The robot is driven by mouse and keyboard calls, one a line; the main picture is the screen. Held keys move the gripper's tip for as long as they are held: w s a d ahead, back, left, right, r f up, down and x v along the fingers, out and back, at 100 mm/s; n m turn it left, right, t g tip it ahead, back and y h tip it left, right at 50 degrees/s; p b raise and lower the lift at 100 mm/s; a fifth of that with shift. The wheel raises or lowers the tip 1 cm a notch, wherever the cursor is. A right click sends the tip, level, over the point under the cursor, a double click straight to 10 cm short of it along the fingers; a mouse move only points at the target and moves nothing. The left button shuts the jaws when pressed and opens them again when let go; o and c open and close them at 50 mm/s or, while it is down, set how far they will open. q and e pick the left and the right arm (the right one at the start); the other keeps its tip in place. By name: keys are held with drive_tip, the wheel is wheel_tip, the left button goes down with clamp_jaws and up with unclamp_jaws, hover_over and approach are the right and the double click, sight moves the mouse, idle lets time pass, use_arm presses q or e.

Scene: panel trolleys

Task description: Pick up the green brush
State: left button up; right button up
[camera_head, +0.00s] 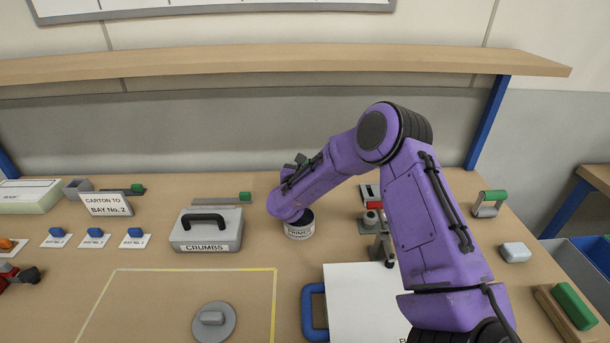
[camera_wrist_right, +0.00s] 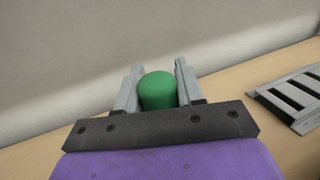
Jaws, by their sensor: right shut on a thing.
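In the right wrist view my right gripper (camera_wrist_right: 157,84) has its two grey fingers on either side of a rounded green piece, the green brush (camera_wrist_right: 158,92). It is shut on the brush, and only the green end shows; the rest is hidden. In the head view my right forearm reaches over the back of the bench, and the wrist covers most of the gripper. A small dark and grey-green bit shows just behind the wrist. My left gripper is not in view.
A tin (camera_head: 300,228) stands just below my wrist. A grey CRUMBS case (camera_head: 206,232) is to its left. Green-ended tools (camera_head: 222,202) lie along the back. A shelf (camera_head: 280,63) spans above.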

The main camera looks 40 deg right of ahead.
wheel_tip(320, 180, up, 10)
drive_tip(key=b, duration=0.2)
idle(0.3)
